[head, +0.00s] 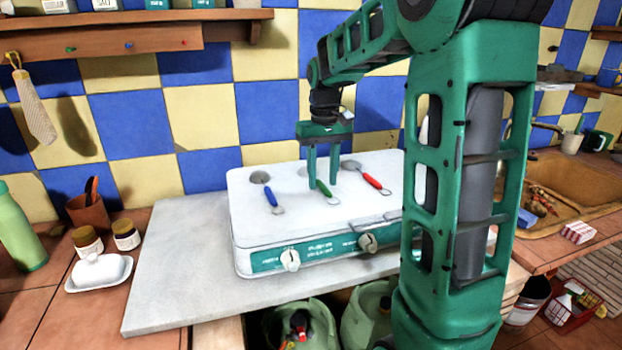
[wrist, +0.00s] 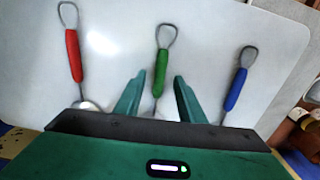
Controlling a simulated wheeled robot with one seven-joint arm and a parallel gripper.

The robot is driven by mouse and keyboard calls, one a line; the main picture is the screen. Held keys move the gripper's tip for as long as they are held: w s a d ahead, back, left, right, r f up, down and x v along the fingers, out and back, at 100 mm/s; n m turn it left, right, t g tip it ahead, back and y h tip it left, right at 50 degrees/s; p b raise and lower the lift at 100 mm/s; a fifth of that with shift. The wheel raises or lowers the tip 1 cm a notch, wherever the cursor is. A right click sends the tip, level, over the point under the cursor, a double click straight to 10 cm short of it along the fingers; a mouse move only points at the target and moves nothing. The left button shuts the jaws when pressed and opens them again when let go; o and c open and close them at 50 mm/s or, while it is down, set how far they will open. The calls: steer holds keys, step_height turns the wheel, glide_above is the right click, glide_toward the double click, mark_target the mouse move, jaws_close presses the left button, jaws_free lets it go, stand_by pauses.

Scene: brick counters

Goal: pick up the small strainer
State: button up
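Three utensils with coloured handles lie on the white stove top: one green (head: 325,189), one blue (head: 271,197) and one red (head: 374,181). Each has a wire loop at the handle end. Their heads are partly hidden or too small to tell which one is the small strainer. My gripper (head: 323,182) points down over the green-handled utensil. In the wrist view, the green handle (wrist: 160,72) lies between my two open fingers (wrist: 158,82), with gaps on both sides. The red handle (wrist: 73,55) is to the left and the blue handle (wrist: 236,88) to the right.
The stove (head: 243,225) stands on a grey slab (head: 180,260) against a tiled wall. A butter dish (head: 98,271), jars (head: 126,235) and a green bottle (head: 20,228) stand at left. A sink (head: 562,187) is at right. A wooden shelf (head: 110,42) hangs at upper left.

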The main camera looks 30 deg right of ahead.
steer(key=shift+f, duration=0.45)
jaws_close()
stand_by(0.4)
